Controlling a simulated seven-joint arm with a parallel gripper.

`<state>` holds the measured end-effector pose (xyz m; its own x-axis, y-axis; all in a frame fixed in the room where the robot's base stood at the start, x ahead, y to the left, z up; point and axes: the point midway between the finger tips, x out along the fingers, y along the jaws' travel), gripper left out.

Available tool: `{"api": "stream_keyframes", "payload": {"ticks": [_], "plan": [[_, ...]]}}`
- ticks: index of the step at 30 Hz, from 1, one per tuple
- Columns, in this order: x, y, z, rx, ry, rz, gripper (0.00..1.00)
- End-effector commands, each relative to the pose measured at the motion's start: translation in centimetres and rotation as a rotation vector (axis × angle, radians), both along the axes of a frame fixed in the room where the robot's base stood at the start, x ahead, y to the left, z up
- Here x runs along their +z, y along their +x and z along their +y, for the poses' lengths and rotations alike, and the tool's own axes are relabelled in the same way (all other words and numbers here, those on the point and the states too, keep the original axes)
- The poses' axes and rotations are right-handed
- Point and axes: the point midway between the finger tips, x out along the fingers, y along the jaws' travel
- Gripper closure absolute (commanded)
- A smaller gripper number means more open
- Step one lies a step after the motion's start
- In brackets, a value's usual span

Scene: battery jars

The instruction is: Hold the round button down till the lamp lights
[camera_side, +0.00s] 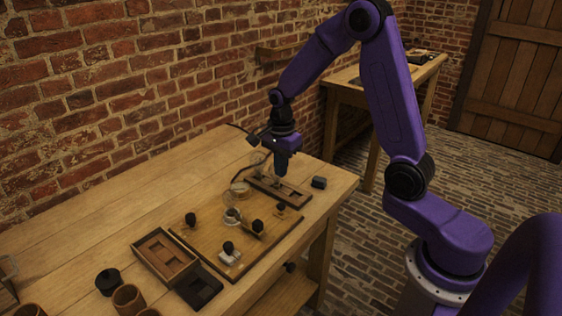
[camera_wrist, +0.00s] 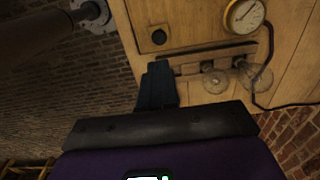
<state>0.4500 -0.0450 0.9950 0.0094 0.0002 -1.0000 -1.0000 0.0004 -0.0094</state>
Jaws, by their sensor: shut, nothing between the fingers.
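My gripper (camera_side: 281,172) points down over the dark slotted wooden holder (camera_side: 292,195) at the far right of the board. Its fingers are together and empty; in the wrist view the gripper (camera_wrist: 157,82) is also shut. A dark round piece (camera_wrist: 159,37) in a square surround lies ahead of the fingertips, apart from them in the picture. I cannot tell if it is the round button. A small round piece (camera_side: 280,208) sits on the board near its right corner. Clear glass pieces (camera_wrist: 214,80) stand beside the holder; I cannot tell which is the lamp, and I see no glow.
The wooden board (camera_side: 200,243) carries several black knobs (camera_side: 257,226) and a white-based piece (camera_side: 230,258). A round dial (camera_wrist: 244,15) and a black cable lie nearby. A black block (camera_side: 319,182) is right of the holder. An open box (camera_side: 165,258) and cups (camera_side: 128,297) stand at front left.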

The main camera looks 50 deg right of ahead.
Motion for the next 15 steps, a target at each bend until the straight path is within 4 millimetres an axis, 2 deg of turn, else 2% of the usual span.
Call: {"api": "stream_keyframes", "payload": {"ticks": [6, 15], "plan": [[1.6, 0.0, 0.0, 0.0, 0.0, -0.002, 1.0], [1.7, 0.0, 0.0, 0.0, 0.0, -0.001, 1.0]]}}
